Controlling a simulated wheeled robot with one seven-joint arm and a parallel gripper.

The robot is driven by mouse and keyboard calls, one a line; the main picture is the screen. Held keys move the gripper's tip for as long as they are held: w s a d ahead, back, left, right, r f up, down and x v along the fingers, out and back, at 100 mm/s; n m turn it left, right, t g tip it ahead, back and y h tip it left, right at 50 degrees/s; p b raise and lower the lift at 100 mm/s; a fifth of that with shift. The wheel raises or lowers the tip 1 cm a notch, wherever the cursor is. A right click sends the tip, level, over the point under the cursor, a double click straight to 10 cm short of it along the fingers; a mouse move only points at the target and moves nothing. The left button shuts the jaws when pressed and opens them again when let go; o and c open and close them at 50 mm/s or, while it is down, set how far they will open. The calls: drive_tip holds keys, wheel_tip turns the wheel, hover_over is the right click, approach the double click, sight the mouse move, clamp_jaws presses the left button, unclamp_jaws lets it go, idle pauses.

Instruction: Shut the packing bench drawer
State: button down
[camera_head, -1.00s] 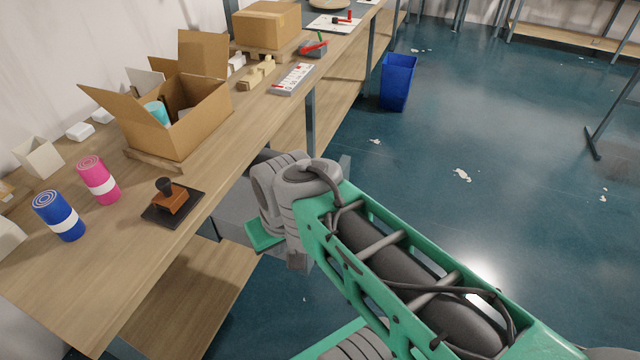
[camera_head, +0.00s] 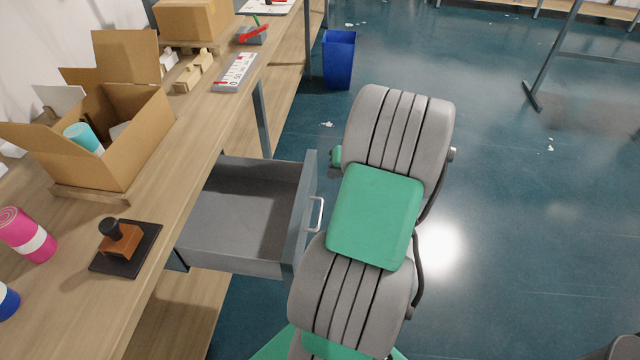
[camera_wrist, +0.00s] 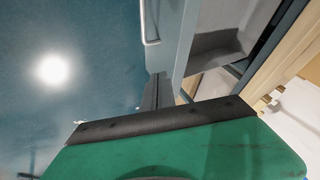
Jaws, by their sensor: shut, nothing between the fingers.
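The grey packing bench drawer (camera_head: 235,215) stands pulled out from under the bench top and looks empty. Its front panel (camera_head: 299,215) carries a pale bar handle (camera_head: 316,214) on the outer face. The wrist view shows the drawer front (camera_wrist: 180,35), the handle (camera_wrist: 147,22) and part of the inside (camera_wrist: 218,48). My gripper (camera_wrist: 157,82) shows in the wrist view as dark fingers shut together, empty, close to the drawer front's lower end in the picture. I cannot tell whether they touch it.
The wooden bench (camera_head: 90,290) holds an open cardboard box (camera_head: 135,140), a stamp on a dark pad (camera_head: 122,243) and a pink roll (camera_head: 28,236). A blue bin (camera_head: 339,60) stands on the floor beyond the drawer.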

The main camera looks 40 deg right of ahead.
drive_tip(key=s+d+f+m, duration=0.1)
drive_tip(key=s+d+f, duration=0.1)
drive_tip(key=d, duration=0.2)
approach(313, 184)
wheel_tip(313, 184, down, 5)
drive_tip(key=d, duration=0.3)
drive_tip(key=w+a+p, duration=0.1)
drive_tip(key=w+a, duration=0.1)
drive_tip(key=shift+w+a+r+t, duration=0.1)
drive_tip(key=shift+w+a+t, duration=0.2)
drive_tip(key=shift+w+a, duration=0.1)
